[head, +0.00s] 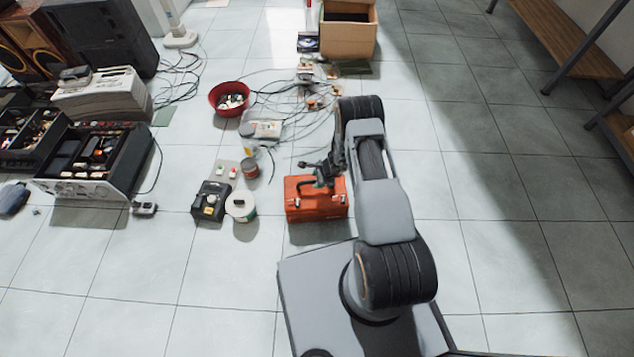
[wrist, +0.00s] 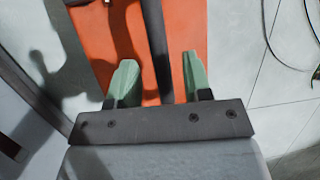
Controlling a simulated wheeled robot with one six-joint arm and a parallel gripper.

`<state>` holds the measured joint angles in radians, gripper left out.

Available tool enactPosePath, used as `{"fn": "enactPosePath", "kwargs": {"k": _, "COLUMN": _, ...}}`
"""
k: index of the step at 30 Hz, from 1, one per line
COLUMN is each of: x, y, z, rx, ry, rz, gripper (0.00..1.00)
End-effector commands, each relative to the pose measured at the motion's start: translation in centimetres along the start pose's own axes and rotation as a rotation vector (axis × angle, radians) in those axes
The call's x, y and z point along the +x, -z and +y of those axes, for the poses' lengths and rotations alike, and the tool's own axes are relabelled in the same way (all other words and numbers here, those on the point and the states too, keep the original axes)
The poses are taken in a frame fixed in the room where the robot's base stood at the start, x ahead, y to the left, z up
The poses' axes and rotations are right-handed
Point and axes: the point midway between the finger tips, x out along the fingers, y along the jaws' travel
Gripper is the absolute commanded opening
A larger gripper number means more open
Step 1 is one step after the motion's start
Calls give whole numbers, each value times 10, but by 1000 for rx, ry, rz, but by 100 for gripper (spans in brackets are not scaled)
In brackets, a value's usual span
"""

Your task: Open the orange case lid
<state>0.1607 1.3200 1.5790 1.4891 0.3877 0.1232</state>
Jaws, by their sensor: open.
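The orange case (head: 317,208) sits on the tiled floor just beyond my base, with its lid looking shut. My gripper (head: 316,174) is over the top of the case and hides part of it. In the wrist view the orange top (wrist: 185,30) fills the middle of the picture. My gripper (wrist: 158,75) is open there, its two green fingertips apart. A dark bar (wrist: 157,40), which looks like the case's handle, runs between the fingers. I cannot tell whether either finger touches it.
Cables and a red bowl (head: 229,98) lie farther back. The floor to the right (head: 480,200) is clear.

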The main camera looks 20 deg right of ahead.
Motion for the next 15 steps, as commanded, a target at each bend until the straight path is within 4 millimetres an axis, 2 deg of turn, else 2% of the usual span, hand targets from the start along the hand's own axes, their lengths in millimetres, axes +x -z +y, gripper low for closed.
{"fn": "enactPosePath", "kwargs": {"k": 5, "x": 11, "y": 0, "z": 0, "rx": -1, "ry": 0, "rz": 0, "gripper": 45}}
{"fn": "enactPosePath", "kwargs": {"k": 15, "x": 12, "y": 0, "z": 0, "rx": -1, "ry": 0, "rz": 0, "gripper": 45}}
